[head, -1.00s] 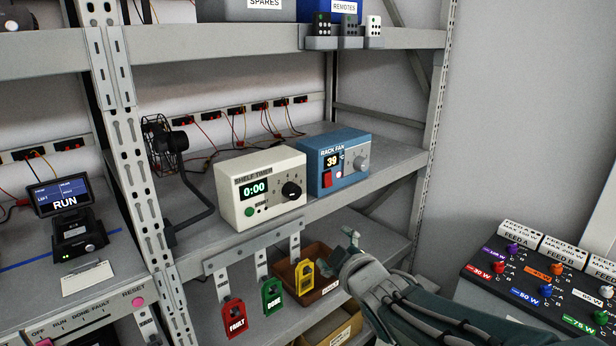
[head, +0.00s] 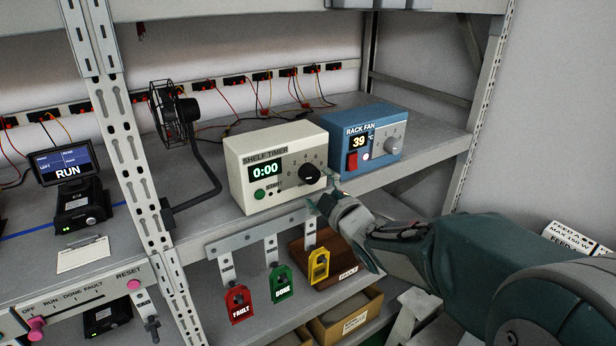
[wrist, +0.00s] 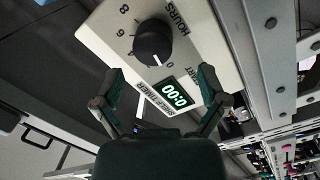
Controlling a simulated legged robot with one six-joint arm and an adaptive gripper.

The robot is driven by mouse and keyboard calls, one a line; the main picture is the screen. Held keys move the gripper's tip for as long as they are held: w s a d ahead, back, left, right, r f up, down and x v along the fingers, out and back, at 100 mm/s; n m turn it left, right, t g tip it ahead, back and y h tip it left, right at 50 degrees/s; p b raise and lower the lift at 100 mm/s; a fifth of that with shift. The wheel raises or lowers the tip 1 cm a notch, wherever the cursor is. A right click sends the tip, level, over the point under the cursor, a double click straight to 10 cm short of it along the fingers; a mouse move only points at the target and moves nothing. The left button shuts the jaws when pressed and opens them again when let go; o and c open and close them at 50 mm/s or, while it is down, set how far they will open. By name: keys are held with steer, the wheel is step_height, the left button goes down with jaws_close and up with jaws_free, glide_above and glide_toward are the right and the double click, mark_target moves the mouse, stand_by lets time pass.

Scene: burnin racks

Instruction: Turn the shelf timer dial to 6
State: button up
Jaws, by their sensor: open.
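The shelf timer (head: 275,165) is a cream box on the middle shelf, its display reading 0:00, with a green start button (head: 260,195) at lower left. Its black dial (head: 309,174) is on the right of the front face. In the wrist view the dial (wrist: 154,43) shows ahead of the fingers, with numbers such as 0, 6 and 8 around it; its white mark points toward the 0. My gripper (wrist: 160,95) is open and empty, its fingers apart and short of the dial. In the head view my gripper (head: 330,200) is just below and right of the dial.
The blue rack fan box (head: 370,142) stands right beside the timer, its display reading 39. Red, green and yellow tags (head: 281,283) hang below the shelf edge. A metal upright (head: 125,150) and a black fan (head: 174,112) are to the left.

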mark_target(313, 179)
steer(key=w, duration=0.3)
steer(key=shift+w+a, duration=0.2)
steer(key=shift+a, duration=0.15)
steer(key=shift+w+a, duration=0.15)
steer(key=shift+w, duration=0.15)
steer(key=shift+a, duration=0.4)
steer(key=c, duration=0.8)
steer(key=shift+d, duration=0.2)
steer(key=c, duration=0.3)
